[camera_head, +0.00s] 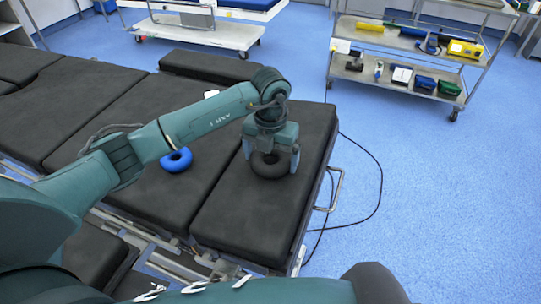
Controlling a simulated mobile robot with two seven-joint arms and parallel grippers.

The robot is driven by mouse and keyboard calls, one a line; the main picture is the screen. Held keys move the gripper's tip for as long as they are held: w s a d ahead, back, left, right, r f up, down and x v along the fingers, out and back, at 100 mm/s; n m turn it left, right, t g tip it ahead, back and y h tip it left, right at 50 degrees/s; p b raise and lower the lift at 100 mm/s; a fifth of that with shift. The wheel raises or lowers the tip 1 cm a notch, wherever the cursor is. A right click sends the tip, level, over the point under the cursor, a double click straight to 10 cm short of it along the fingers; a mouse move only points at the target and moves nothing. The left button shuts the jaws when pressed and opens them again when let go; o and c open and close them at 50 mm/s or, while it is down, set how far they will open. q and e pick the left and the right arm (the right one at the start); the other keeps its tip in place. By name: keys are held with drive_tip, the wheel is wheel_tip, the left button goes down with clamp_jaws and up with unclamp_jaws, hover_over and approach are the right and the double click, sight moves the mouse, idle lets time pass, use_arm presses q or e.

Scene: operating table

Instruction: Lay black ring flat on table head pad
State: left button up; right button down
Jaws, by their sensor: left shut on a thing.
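The black ring (268,170) is at the right end section of the operating table, the head pad (246,222). It looks flat, on or just above the dark pad; I cannot tell whether it touches. My left gripper (270,166) comes down from above and is shut on the ring, with a finger at its left and right sides. The far part of the ring is hidden behind the gripper. My right gripper is not in view.
A blue ring (176,160) lies on the middle table section (150,190), left of the head pad. A metal rail (334,188) and a loose cable (379,190) are at the table's right edge. A steel cart (400,75) with several items stands at the back right.

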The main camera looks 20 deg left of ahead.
use_arm(q)
drive_tip(key=shift+s+f, duration=0.15)
drive_tip(key=shift+f, duration=0.25)
drive_tip(key=o, duration=0.7)
drive_tip(key=shift+a+f, duration=0.1)
drive_tip(key=shift+f, duration=0.05)
drive_tip(key=shift+r+p, duration=0.35)
drive_tip(key=shift+r, duration=0.15)
wheel_tip(320, 180, up, 13)
drive_tip(key=shift+w+f, duration=0.2)
